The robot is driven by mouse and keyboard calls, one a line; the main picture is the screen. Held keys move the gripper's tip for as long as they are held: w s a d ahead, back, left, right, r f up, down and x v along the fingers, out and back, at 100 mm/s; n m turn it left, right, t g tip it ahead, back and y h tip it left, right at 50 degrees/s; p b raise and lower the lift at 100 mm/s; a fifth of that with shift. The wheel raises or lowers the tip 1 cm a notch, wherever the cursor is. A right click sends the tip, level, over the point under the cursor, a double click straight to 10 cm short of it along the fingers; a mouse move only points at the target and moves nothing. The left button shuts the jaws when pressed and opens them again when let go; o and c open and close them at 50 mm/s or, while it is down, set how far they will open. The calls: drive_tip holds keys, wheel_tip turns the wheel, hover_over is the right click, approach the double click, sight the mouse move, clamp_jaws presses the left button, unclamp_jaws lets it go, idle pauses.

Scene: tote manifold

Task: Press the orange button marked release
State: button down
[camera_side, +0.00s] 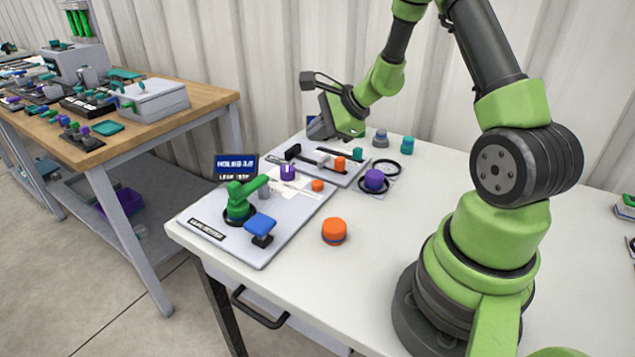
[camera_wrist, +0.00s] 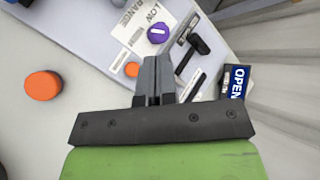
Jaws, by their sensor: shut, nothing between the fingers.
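A small round orange button (camera_side: 317,186) sits on a light grey panel (camera_side: 262,250) on the white table. It also shows in the wrist view (camera_wrist: 131,69), just left of my fingertips. A larger loose-looking orange cylinder (camera_side: 334,231) stands on the table in front of the panel and shows at the left of the wrist view (camera_wrist: 43,85). I cannot read a release label on either. My gripper (camera_side: 318,130) is up above the panels. Its two fingers are together in the wrist view (camera_wrist: 152,66), with nothing between them.
The panel carries a purple knob (camera_side: 288,172), a green handle (camera_side: 239,200) and a blue paddle (camera_side: 260,223). A second panel behind has sliders, one with an orange cap (camera_side: 340,163). A purple knob (camera_side: 374,180) stands right.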

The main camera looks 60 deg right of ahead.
sight(317, 184)
drive_tip(key=shift+f, duration=0.1)
drive_tip(key=shift+f, duration=4.3)
drive_tip(key=shift+f, duration=0.1)
drive_tip(key=shift+f, duration=0.3)
drive_tip(key=shift+f, duration=0.45)
drive_tip(key=shift+r, duration=0.9)
drive_tip(key=shift+r, duration=0.1)
drive_tip(key=shift+r, duration=2.4)
